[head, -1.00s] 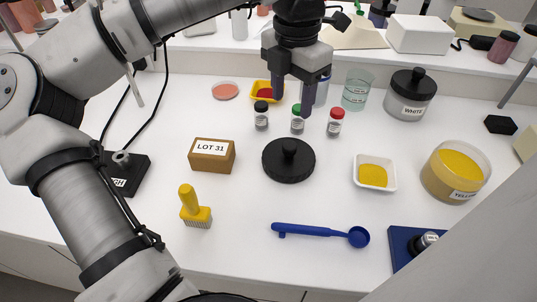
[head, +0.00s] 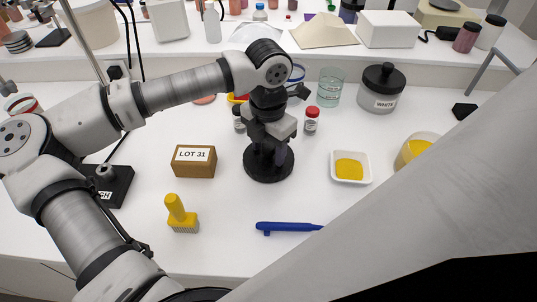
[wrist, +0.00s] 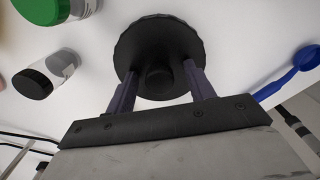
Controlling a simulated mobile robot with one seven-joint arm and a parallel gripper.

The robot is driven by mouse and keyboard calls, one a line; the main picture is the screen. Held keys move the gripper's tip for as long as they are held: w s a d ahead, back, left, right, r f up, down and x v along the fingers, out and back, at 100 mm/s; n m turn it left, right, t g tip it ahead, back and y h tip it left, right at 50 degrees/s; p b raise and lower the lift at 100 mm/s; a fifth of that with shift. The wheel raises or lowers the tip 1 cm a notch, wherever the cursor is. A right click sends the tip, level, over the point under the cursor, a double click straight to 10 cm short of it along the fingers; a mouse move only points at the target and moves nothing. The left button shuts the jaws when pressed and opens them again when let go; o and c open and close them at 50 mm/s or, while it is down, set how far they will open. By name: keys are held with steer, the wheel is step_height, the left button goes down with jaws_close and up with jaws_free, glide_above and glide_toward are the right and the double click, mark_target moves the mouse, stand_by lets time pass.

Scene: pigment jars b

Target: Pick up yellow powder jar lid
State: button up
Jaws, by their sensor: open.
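The yellow powder jar (head: 412,152) stands without a lid at the right of the bench in the head view, partly hidden by a grey diagonal surface. A black round lid with a central knob (head: 282,172) lies flat on the white bench. The lid also shows in the wrist view (wrist: 135,40). My gripper (head: 268,158) is over the lid. In the wrist view its two open fingers (wrist: 158,85) straddle the knob, one on each side, with gaps between fingers and knob.
A LOT 31 block (head: 194,162) and a yellow brush (head: 180,215) are left of the lid. A red-capped vial (head: 311,122) stands close behind it. A white dish of yellow powder (head: 350,168) is to the right. A blue scoop (head: 288,227) lies in front.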

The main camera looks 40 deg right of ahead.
steer(key=c, duration=1.1)
